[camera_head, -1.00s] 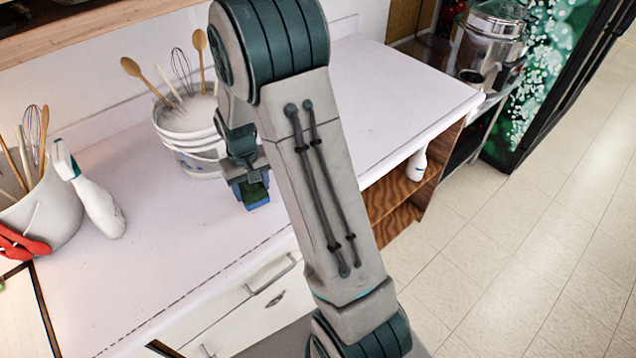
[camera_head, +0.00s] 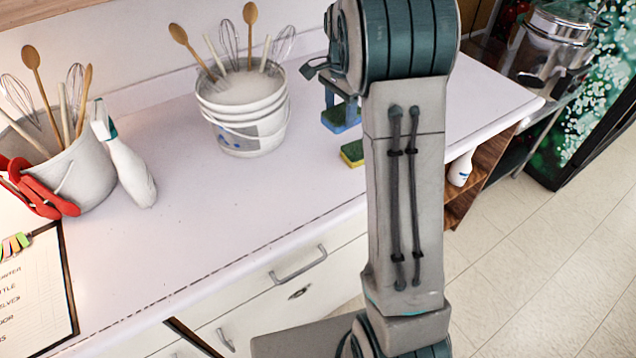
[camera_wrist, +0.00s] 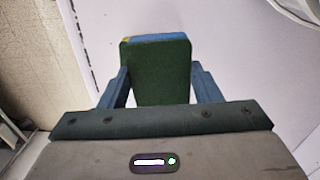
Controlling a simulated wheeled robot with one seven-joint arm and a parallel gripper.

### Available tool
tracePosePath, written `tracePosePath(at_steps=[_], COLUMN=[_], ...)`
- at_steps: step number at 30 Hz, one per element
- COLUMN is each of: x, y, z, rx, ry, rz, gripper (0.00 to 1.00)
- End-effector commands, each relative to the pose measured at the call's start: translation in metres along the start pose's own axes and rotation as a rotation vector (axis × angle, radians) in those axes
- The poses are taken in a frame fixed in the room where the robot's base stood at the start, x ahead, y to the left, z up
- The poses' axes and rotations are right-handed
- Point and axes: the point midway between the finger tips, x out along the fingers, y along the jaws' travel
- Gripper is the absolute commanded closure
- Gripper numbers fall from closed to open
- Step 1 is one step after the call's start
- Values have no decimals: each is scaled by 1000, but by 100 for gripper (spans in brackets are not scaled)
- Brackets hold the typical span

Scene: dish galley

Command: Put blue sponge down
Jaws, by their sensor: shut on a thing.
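The blue sponge (camera_head: 340,118) has a green pad on one face. My gripper (camera_head: 341,104) is shut on it, over the counter (camera_head: 235,205) and to the right of the white bucket. In the wrist view the sponge (camera_wrist: 160,72) sits between the two blue fingers of my gripper (camera_wrist: 160,85), its green face toward the camera and a blue edge at the far end. I cannot tell whether the sponge touches the counter. My arm covers part of the view just right of it.
A yellow and green sponge (camera_head: 352,153) lies on the counter close in front, partly behind my arm. The white bucket (camera_head: 245,115) holds whisks and spoons. A spray bottle (camera_head: 127,165) and utensil crock (camera_head: 82,178) stand left. The counter's middle is clear.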

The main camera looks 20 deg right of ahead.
Motion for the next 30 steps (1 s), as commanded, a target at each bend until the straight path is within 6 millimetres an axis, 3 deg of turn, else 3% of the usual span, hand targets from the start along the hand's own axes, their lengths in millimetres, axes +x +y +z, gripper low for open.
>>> tracePosePath(at_steps=[5, 21, 26, 30], x=[-4, 56, 64, 83], y=[1, 36, 39, 40], z=[2, 97, 106, 106], rx=[74, 72, 73, 74], ry=[-2, -1, -1, -2], rz=[0, 2, 1, 5], gripper=[67, 67, 67, 67])
